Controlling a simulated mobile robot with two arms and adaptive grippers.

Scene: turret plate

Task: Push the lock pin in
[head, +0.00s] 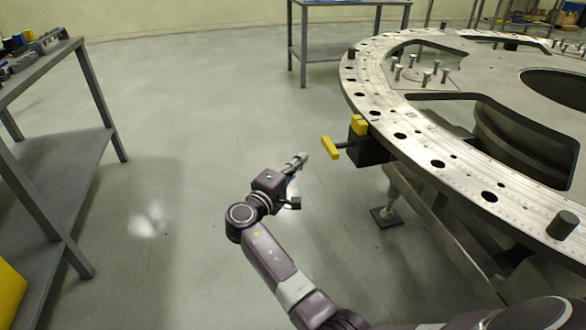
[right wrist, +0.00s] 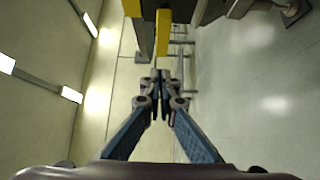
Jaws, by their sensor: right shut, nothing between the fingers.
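The lock pin (head: 329,147) shows as a yellow bar-shaped handle standing out to the left of a black block (head: 368,148) at the rim of the large round turret plate (head: 375,95). My right gripper (head: 302,158) is just left of the yellow handle, apart from it in the head view, with its fingers closed and empty. In the right wrist view the closed fingertips (right wrist: 160,80) point at the yellow handle (right wrist: 162,32), which appears just beyond them; I cannot tell the exact gap. My left gripper is not in view.
A second yellow piece (head: 359,125) sits on the block at the plate's edge. Several short metal pins stand on the plate. A grey shelf (head: 70,150) is at the left and a grey table (head: 335,30) behind. The floor between is clear.

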